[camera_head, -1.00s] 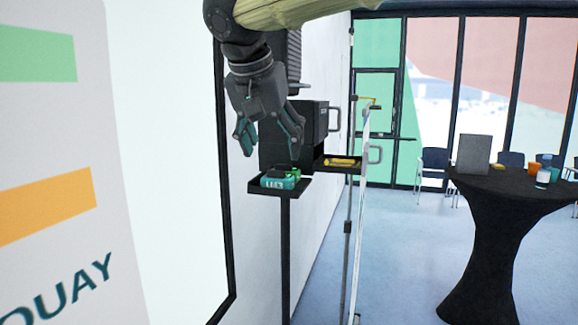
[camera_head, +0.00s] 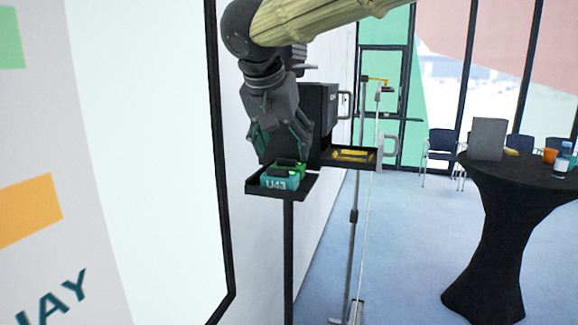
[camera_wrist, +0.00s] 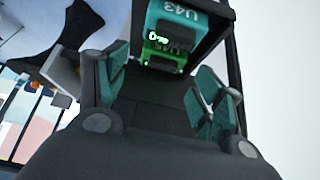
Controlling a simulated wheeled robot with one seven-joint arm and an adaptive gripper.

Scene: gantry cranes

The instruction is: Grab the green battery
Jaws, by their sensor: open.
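The green battery (camera_head: 296,168) sits on a small black tray (camera_head: 262,192) on a post, right behind a teal battery (camera_head: 279,182) marked U43. In the wrist view the green battery (camera_wrist: 163,54) shows between my finger pads, with the teal battery (camera_wrist: 180,20) beyond it. My gripper (camera_head: 284,152) is open and points down over the tray, close above the batteries. I cannot tell from these views whether a finger touches them.
A black box (camera_head: 318,110) stands behind the tray, by the wall. A second tray with a yellow item (camera_head: 352,156) is to the right. A round black table (camera_head: 510,185) stands at the right, with open blue floor before it.

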